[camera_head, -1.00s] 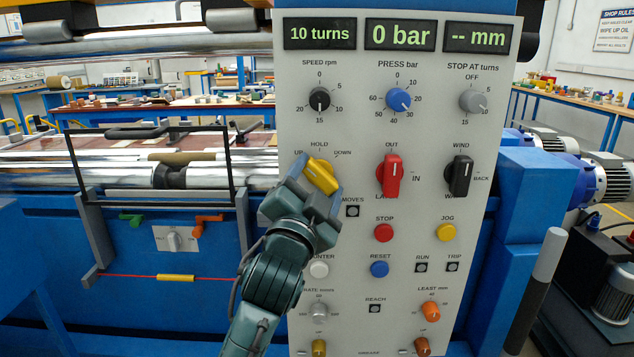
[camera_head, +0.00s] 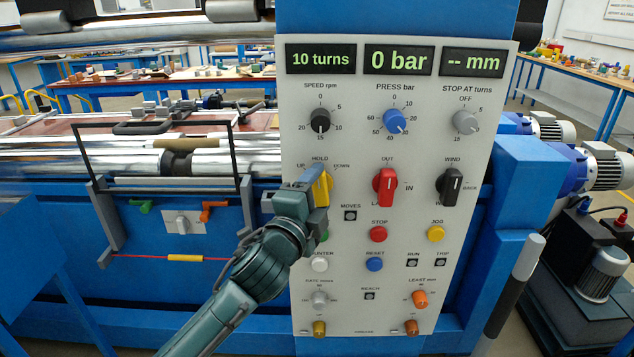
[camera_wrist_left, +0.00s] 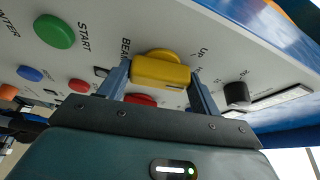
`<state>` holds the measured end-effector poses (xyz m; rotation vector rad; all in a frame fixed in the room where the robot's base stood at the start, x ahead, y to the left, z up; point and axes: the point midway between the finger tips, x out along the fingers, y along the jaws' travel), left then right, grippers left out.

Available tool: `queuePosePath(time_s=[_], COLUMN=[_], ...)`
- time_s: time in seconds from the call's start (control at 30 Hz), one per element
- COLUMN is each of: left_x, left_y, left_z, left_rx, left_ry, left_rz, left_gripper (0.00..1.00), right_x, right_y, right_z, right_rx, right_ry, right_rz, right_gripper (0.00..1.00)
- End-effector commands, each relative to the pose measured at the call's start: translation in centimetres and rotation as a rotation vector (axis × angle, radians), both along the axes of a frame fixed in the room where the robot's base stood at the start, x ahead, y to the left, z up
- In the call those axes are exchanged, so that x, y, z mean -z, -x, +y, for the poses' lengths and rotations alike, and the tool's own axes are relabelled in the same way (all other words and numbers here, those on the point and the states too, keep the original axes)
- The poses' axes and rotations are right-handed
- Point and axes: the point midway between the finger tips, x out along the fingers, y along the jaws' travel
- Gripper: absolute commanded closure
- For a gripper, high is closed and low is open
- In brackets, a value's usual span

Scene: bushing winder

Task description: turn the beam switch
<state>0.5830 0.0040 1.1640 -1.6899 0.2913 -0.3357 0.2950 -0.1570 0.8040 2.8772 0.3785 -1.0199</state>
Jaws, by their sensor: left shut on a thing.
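The beam switch is a yellow knob (camera_head: 321,187) with the labels UP, HOLD and DOWN around it, on the left side of the grey control panel (camera_head: 345,260). Its handle stands nearly upright, toward HOLD. My left gripper (camera_head: 312,190) is shut on the yellow knob and hides part of it in the head view. In the left wrist view the yellow knob (camera_wrist_left: 161,72) sits between the two fingers of the left gripper (camera_wrist_left: 162,80). My right gripper is not in view.
Close to the knob are a red OUT/IN switch (camera_head: 385,188), a black WIND switch (camera_head: 449,187) and a green START button (camera_wrist_left: 54,31). Displays at the top read 10 turns, 0 bar and -- mm. Rollers and a black frame lie to the left.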

Motion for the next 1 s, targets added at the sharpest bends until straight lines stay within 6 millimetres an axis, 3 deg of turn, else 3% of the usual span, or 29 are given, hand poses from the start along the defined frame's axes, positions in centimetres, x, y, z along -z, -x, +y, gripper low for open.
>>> queuePosePath(time_s=[0.3,0.83,0.87,1.0], left_x=[-0.09,-0.06,-0.06,-0.06], left_y=[-0.01,0.00,0.00,0.00], left_z=[0.01,0.00,0.00,0.00], left_rx=[0.000,0.000,0.000,0.000], left_ry=[-0.124,-0.146,-0.146,-0.145], left_rz=[-0.001,-0.001,-0.001,0.000], left_gripper=[0.59,0.59,0.34,0.22], right_x=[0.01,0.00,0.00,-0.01], right_y=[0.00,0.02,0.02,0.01], right_z=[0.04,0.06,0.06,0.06], right_rx=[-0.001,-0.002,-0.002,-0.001], right_ry=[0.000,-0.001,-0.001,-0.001], right_rz=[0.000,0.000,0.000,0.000], right_gripper=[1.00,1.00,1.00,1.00])
